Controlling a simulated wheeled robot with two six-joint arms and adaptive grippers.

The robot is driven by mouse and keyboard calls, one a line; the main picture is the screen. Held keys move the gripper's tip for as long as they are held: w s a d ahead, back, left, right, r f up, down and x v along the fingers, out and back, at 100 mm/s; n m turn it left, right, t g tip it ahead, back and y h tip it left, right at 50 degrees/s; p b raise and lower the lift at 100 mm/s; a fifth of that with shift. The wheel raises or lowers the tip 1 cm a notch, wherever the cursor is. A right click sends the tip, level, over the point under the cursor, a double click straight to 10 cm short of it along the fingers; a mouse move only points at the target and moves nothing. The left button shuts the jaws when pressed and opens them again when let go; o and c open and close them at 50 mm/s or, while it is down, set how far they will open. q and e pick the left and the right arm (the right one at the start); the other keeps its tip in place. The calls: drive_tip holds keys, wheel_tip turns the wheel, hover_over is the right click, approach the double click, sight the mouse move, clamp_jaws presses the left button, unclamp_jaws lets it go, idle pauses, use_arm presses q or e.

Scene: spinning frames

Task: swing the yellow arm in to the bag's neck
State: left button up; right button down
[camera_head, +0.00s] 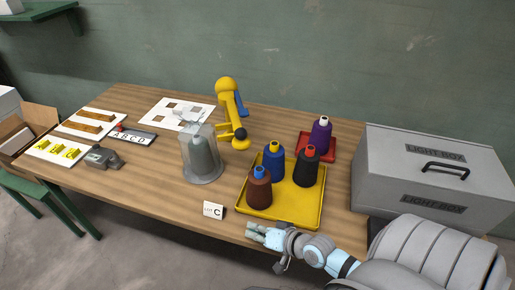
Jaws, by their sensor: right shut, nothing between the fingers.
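The yellow arm (227,86) belongs to a small yellow and blue device standing near the table's back edge. A dark round knob (240,143) sits at its front foot. The clear bag (213,165) stands to its left and in front, around a grey-green cone of thread (201,155). The bag's neck (189,121) is gathered and crumpled at the top, apart from the yellow arm. My right gripper (257,233) is shut and empty at the table's front edge, well in front of the bag and the device. My left gripper is out of view.
A yellow tray (293,213) with brown, blue and black cones lies right of the bag. Behind it is a red tray (330,153) with a purple cone. A grey light box (430,175) fills the right. A "C" card (213,209) stands in front.

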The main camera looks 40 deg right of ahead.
drive_tip(key=w+d+r+m+t+h, duration=0.3)
drive_tip(key=d+r+m, duration=0.35)
drive_tip(key=d, duration=0.25)
drive_tip(key=w+d+r+m+t+h, duration=0.3)
drive_tip(key=d+r+m, duration=0.3)
drive_tip(key=d+m, duration=0.15)
drive_tip(key=w+a+n, duration=0.1)
drive_tip(key=w, duration=1)
drive_tip(key=shift+a+b, duration=0.15)
drive_tip(key=shift+b, duration=0.3)
drive_tip(key=shift+w, duration=0.1)
